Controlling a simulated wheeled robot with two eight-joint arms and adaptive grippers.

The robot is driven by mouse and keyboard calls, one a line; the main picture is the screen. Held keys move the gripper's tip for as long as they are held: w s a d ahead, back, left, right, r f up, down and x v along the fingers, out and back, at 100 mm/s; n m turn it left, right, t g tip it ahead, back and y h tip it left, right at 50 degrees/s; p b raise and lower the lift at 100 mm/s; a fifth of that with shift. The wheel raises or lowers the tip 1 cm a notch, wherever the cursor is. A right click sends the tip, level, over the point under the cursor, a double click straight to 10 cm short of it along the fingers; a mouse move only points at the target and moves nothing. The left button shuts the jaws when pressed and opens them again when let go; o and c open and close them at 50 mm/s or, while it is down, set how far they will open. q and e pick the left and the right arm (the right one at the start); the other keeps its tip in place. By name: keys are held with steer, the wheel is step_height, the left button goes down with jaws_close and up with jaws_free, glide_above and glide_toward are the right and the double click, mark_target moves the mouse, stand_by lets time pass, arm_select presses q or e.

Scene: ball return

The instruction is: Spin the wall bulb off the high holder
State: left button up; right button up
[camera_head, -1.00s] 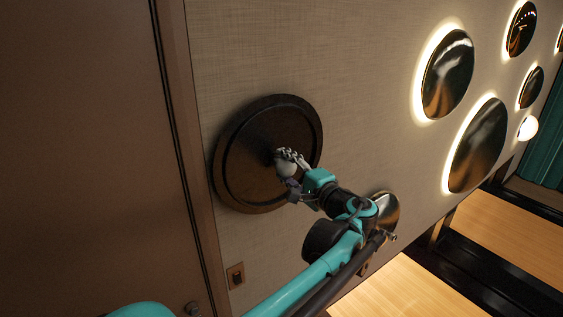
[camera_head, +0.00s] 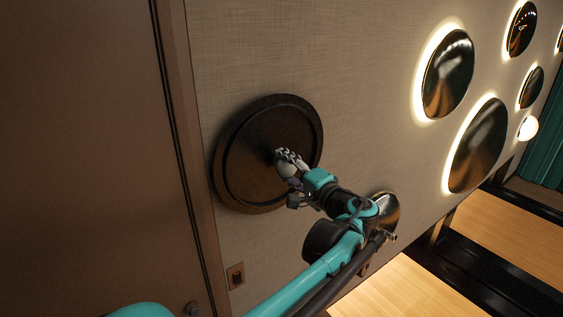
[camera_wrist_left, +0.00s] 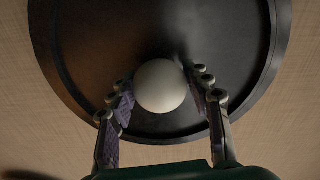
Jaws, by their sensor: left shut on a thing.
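The wall bulb (camera_wrist_left: 160,86) is a round white globe in front of a dark round holder plate (camera_wrist_left: 90,40) on the wall. In the head view the bulb (camera_head: 286,170) shows small, near the middle of the dark holder (camera_head: 245,165). My left gripper (camera_head: 289,172) reaches it from the lower right. In the left wrist view my left gripper (camera_wrist_left: 163,95) has one finger on each side of the bulb and is shut on it. The bulb's base and its socket are hidden behind the globe. My right gripper is not in view.
A brown door or panel (camera_head: 80,150) with a frame stands on the left. A small wall plate (camera_head: 236,275) sits below the holder. Several shiny round discs, some backlit, and a lit globe (camera_head: 528,128) are on the wall to the right.

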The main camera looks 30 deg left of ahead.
arm_select(q)
steer(key=shift+m, duration=1.2)
steer(key=n, duration=0.4)
steer(key=shift+d+n, duration=0.2)
steer(key=shift+n, duration=0.4)
steer(key=shift+s+d, duration=0.15)
steer(key=shift+v, duration=3.55)
steer(key=shift+f, duration=0.1)
